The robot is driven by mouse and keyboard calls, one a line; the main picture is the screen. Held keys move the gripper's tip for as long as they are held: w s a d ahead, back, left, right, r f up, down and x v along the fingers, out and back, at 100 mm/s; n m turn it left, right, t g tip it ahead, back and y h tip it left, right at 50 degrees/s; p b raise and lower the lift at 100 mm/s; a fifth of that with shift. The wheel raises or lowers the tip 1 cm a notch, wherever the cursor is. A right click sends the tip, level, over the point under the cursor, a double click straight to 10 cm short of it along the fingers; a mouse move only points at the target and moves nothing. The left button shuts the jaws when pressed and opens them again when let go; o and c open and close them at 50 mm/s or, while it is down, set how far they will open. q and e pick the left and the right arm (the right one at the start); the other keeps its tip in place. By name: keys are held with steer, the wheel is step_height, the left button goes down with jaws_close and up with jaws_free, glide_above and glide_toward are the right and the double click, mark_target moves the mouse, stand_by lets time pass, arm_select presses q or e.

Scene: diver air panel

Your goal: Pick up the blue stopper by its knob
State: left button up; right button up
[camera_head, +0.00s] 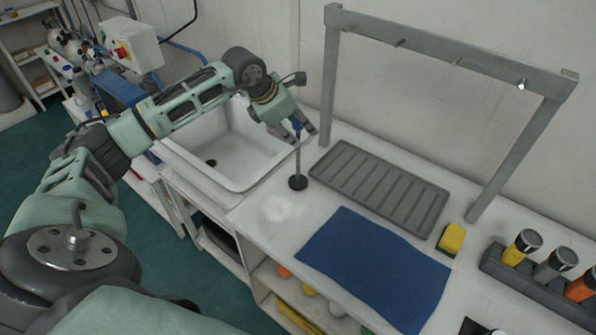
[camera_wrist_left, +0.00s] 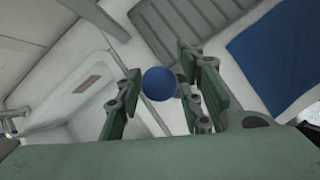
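The stopper's round blue knob (camera_head: 297,125) sits at the top of a thin upright grey stem with a dark round foot (camera_head: 298,183) on the white counter, between the sink and the ribbed tray. My left gripper (camera_head: 302,136) is at the top of the stem, pointing down, with its fingers apart on either side of the knob. In the left wrist view the blue knob (camera_wrist_left: 158,84) shows as a ball between the two spread fingers (camera_wrist_left: 157,102), close to the right one; I cannot tell whether it touches. The stem is hidden there. My right gripper is not in view.
A white sink (camera_head: 245,173) lies left of the stem. A grey ribbed tray (camera_head: 408,198) lies right, under a grey rack frame (camera_head: 440,57). A blue mat (camera_head: 375,268), a yellow sponge (camera_head: 451,239) and a holder with capped cylinders (camera_head: 535,290) are nearer and further right.

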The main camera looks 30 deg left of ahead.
arm_select(q)
jaws_close()
